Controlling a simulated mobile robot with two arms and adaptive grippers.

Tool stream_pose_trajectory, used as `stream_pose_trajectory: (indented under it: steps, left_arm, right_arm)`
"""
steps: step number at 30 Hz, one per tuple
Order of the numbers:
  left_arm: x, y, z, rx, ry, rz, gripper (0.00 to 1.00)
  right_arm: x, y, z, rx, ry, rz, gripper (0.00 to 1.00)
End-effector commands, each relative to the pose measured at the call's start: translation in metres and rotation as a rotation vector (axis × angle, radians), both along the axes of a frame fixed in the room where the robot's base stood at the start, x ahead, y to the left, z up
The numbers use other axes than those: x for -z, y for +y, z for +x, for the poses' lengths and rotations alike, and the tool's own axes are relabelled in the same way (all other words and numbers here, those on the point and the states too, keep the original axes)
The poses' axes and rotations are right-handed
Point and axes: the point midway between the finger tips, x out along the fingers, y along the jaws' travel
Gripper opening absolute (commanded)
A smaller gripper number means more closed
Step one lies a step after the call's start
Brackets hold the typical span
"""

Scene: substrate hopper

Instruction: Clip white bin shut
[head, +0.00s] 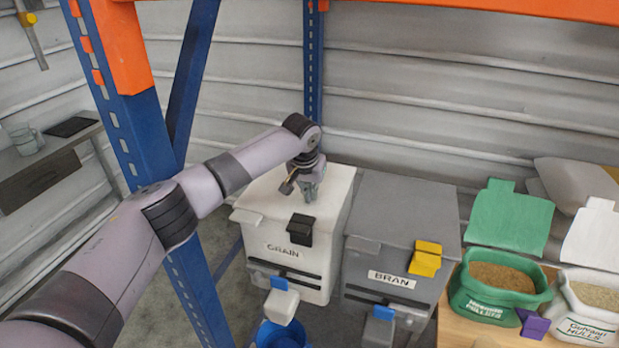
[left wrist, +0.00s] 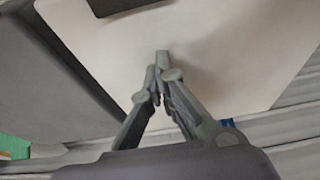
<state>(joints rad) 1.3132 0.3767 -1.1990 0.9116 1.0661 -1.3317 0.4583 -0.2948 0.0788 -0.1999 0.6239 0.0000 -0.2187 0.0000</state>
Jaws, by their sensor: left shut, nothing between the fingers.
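The white bin (head: 328,209), labelled GRAIN, stands in the middle with its lid down. A black clip (head: 300,229) sits at the front edge of its lid; whether it grips the rim I cannot tell. My left gripper (head: 309,196) is shut and empty, pointing down at the lid behind the clip. In the left wrist view, my left gripper (left wrist: 161,62) shows with its fingertips together over the pale lid (left wrist: 230,60). A dark piece (left wrist: 110,5) shows at that view's top edge. My right gripper is not in view.
A grey BRAN bin (head: 405,215) with a yellow clip (head: 425,258) stands to the right. Beyond it are a green sack (head: 497,290), a white sack (head: 590,305) and a purple clip (head: 533,325). A blue rack post (head: 313,60) rises behind. A blue bucket (head: 282,335) is below.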

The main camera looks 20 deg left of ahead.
Motion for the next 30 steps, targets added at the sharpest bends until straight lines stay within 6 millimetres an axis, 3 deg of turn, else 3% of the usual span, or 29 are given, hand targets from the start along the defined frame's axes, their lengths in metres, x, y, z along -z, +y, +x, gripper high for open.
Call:
stream_pose_trajectory:
  steps: [15,30]
  left_arm:
    - [-0.004,0.002,-0.038,0.001,0.000,-0.001,0.00]
    - [-0.003,0.001,-0.040,0.001,-0.004,-0.001,0.00]
  right_arm:
    - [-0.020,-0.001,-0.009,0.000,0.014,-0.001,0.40]
    - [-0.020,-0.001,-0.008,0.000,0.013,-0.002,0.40]
